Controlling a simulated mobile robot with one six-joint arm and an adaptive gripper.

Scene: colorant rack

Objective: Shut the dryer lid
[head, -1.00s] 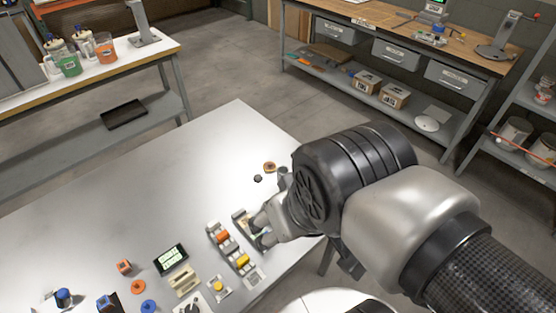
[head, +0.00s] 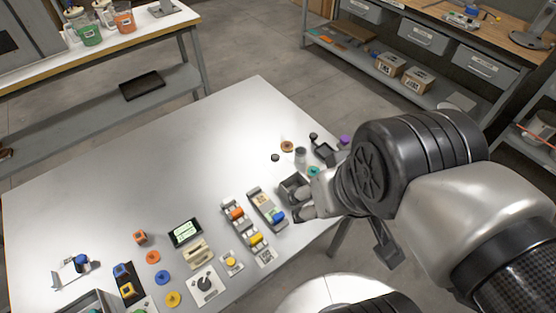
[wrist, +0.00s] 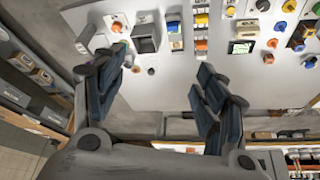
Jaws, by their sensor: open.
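A small grey box with a dark inside (head: 291,186), which looks like the dryer, stands near the table's right edge in the head view. My gripper (head: 299,204) is right beside it and partly hides it. The wrist view shows the box (wrist: 145,36) beyond the fingers, near the top and left of centre. Its lid looks raised, but I cannot clearly make out the lid. My gripper (wrist: 163,85) is open, fingers wide apart, with nothing between them. I cannot tell whether a finger touches the box.
A tray with a blue piece (head: 267,209) and a rack with orange and yellow pieces (head: 247,227) stand left of the box. A grey cup (head: 300,155), a brown disc (head: 287,146) and a dark item (head: 323,152) lie behind. The table's far left is clear.

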